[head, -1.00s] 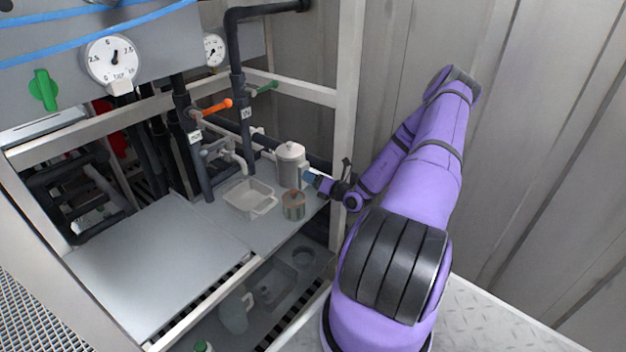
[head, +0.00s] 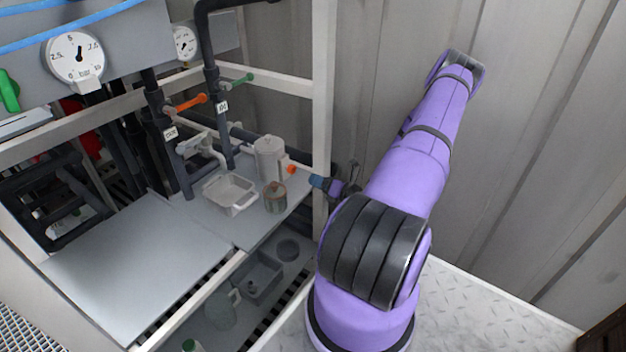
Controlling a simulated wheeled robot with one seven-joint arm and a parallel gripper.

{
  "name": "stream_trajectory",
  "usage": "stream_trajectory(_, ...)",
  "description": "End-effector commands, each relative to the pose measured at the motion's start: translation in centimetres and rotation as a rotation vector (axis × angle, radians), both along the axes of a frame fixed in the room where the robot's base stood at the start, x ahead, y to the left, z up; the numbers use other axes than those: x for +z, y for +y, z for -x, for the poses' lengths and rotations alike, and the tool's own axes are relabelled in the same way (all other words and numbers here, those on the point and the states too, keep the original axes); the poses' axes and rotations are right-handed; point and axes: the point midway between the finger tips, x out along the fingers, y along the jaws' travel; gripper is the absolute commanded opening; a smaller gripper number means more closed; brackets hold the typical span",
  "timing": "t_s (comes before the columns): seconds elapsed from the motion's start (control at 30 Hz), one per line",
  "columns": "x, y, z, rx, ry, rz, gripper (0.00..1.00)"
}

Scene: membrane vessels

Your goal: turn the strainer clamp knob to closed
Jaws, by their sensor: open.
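The strainer is a pale grey lidded canister (head: 268,160) standing upright at the back right of the bench. A small orange knob (head: 292,169) sticks out from its right side; it is too small to tell which way it is turned. My gripper (head: 312,181), with blue fingertips, is to the right of the knob and a little lower in the picture. A gap shows between fingertips and knob. The gripper is open and holds nothing that I can see.
A brownish jar (head: 275,197) stands in front of the canister, and a white tray (head: 230,208) is to its left. An orange-handled valve (head: 191,103) and a green-handled valve (head: 237,81) are on pipes above.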

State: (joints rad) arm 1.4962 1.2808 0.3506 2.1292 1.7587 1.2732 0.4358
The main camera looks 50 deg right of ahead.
Motion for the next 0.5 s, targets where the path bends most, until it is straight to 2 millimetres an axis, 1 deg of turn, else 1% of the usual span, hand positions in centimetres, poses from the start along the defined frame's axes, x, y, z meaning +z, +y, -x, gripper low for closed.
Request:
stream_trajectory(0.33,0.01,-0.02,0.04,0.0,-0.001,0.015,0.61)
stream_trajectory(0.43,0.04,-0.02,-0.03,0.0,-0.007,0.095,0.61)
stream_trajectory(0.5,0.08,-0.05,-0.11,0.001,-0.015,0.197,0.61)
